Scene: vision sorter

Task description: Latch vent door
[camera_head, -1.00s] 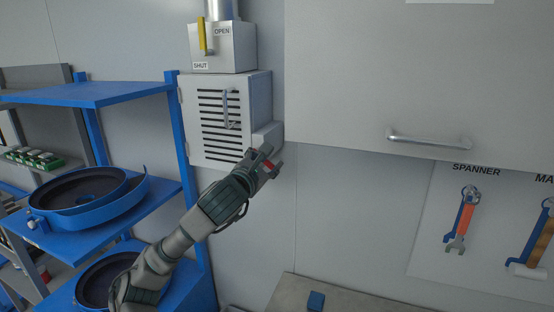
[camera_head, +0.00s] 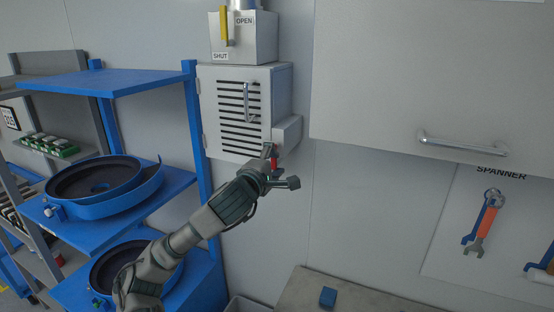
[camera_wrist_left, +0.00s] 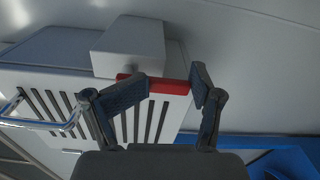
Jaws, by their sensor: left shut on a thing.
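The white vent door (camera_head: 245,110) has dark slats and a metal handle (camera_head: 250,103), and looks closed against its housing. A small grey latch box (camera_head: 287,133) sits at its lower right, with a short red latch lever (camera_head: 274,162) below it. My left gripper (camera_head: 279,168) is shut on the red lever, one finger on each side. In the left wrist view, the red lever (camera_wrist_left: 168,86) crosses between the fingers (camera_wrist_left: 168,82), partly hidden by one fingertip. The slats and handle show there at left. My right gripper is not in view.
A grey box with a yellow lever (camera_head: 224,24) marked OPEN and SHUT is above the vent. Blue shelving (camera_head: 105,80) with round blue bowls stands left. A cabinet with a bar handle (camera_head: 462,143) and a hanging spanner (camera_head: 484,222) are right.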

